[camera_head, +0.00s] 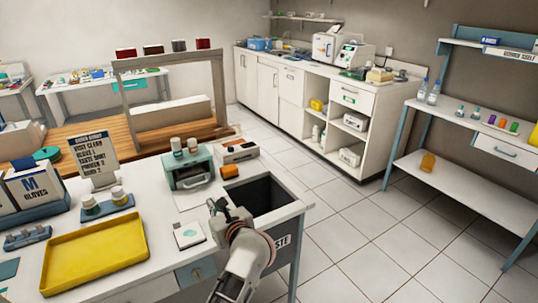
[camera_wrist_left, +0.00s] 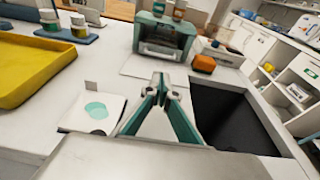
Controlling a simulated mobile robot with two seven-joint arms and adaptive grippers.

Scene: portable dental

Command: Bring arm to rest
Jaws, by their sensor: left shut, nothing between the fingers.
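My left arm (camera_head: 243,265) comes up from the bottom of the head view. Its gripper (camera_head: 217,207) is over the front of the white table, at the left edge of the dark waste opening (camera_head: 259,194). In the left wrist view the gripper (camera_wrist_left: 159,82) has its fingertips together and nothing between them. My right gripper is in neither view.
A white card with a teal spot (camera_head: 188,235) lies left of the gripper. A yellow tray (camera_head: 95,255) is further left. A teal device (camera_head: 188,168) and an orange block (camera_head: 229,171) stand behind. Tiled floor (camera_head: 345,215) is open to the right.

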